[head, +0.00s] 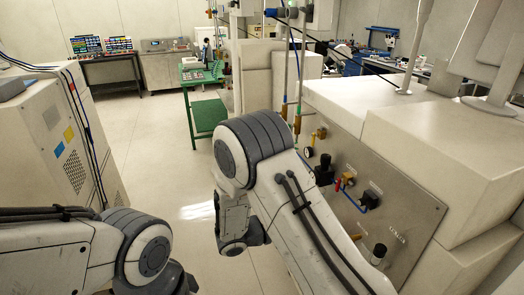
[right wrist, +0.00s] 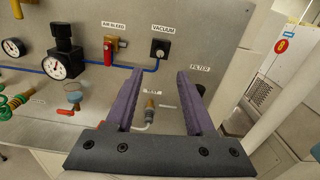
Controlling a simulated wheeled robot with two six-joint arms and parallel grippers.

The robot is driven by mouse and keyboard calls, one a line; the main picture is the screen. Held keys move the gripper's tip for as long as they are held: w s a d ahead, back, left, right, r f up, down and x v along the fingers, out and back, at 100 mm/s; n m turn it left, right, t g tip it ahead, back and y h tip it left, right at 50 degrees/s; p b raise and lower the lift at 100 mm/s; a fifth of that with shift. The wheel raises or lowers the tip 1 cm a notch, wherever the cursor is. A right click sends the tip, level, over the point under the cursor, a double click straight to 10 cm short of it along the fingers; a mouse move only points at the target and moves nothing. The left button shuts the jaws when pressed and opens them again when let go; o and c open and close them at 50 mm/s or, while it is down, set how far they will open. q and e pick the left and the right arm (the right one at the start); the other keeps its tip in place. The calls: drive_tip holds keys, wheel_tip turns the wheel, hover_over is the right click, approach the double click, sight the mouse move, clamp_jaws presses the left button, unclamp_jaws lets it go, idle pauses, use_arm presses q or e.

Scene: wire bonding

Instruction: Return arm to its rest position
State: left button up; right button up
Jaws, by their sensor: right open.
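My right gripper (right wrist: 160,73) shows in the right wrist view with its two purple fingers spread apart and nothing between them. It is in front of a grey metal panel (right wrist: 215,30) with fittings; whether it touches the panel cannot be told. In the head view my right arm (head: 300,215) comes in from the lower right, bends at a large joint near the middle and runs downward; its fingers are hidden there. My left arm (head: 60,255) enters at the lower left, and its gripper is out of view.
The panel carries a red air bleed valve (right wrist: 109,50), a black vacuum knob (right wrist: 160,48) and pressure gauges (right wrist: 56,66). White machine housings (head: 440,140) flank my right arm. A cabinet (head: 45,140) stands at left. A green table (head: 200,80) stands beyond open floor (head: 145,150).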

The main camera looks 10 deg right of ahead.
drive_tip(key=s+a+r+m+g+y, duration=0.1)
drive_tip(key=s+a+r+m+y, duration=0.1)
drive_tip(key=s+a+m+y, duration=1)
drive_tip(key=s+a+y, duration=0.7)
drive_tip(key=s+a, duration=0.1)
drive_tip(key=a, duration=0.2)
drive_tip(key=shift+s+r+m+g, duration=0.15)
drive_tip(key=shift+s+m+g, duration=0.1)
drive_tip(key=shift+m+g, duration=0.05)
